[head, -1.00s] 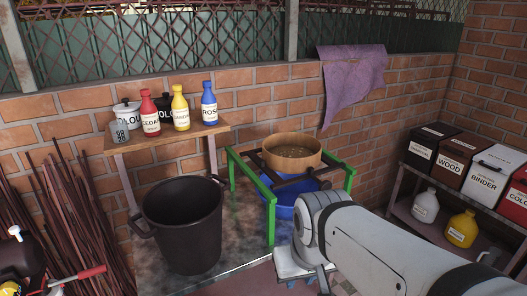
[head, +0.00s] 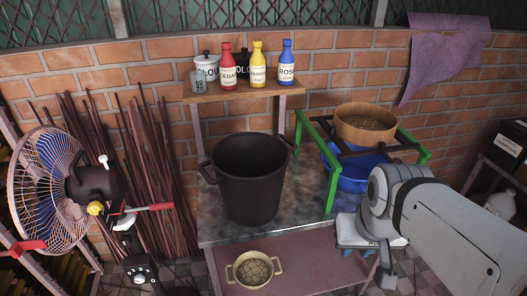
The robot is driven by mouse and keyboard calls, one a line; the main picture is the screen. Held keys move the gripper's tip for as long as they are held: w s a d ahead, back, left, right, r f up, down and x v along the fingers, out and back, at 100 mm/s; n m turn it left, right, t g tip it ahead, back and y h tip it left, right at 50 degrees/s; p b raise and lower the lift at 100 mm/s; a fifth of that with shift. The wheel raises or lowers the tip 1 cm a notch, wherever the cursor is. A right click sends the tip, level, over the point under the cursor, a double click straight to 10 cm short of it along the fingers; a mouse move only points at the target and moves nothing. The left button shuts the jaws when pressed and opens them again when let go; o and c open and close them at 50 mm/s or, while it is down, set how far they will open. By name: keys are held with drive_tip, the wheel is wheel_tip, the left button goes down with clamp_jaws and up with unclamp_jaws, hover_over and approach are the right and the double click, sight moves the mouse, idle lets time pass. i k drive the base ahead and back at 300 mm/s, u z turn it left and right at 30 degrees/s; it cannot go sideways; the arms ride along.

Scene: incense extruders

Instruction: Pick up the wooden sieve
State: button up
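The wooden sieve (head: 364,126) is a round, light-brown hoop with a mesh bottom. It rests upright on dark bars across the green frame (head: 331,172), above a blue basin (head: 350,171), at the right of the head view. My arm reaches in from the lower right, in front of the frame and below the sieve. The arm's end points down beside the table; my gripper's fingers cannot be made out, so I cannot tell whether it is open or shut. The sieve is apart from my arm.
A black bucket (head: 249,180) stands left of the frame on the metal table (head: 290,228). A wooden shelf (head: 232,93) behind it holds several bottles and pots. A fan (head: 50,178) stands at left. A pale pot (head: 254,270) sits on the lower shelf. Boxes (head: 509,145) are at far right.

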sight(363, 124)
drive_tip(key=z, duration=0.45)
drive_tip(key=k, duration=1.35)
drive_tip(key=z, duration=0.7)
drive_tip(key=i, duration=1.3)
drive_tip(key=u, duration=0.7)
drive_tip(key=i, duration=1.35)
drive_tip(key=u, duration=0.9)
drive_tip(key=k, duration=0.65)
drive_tip(key=u, duration=0.15)
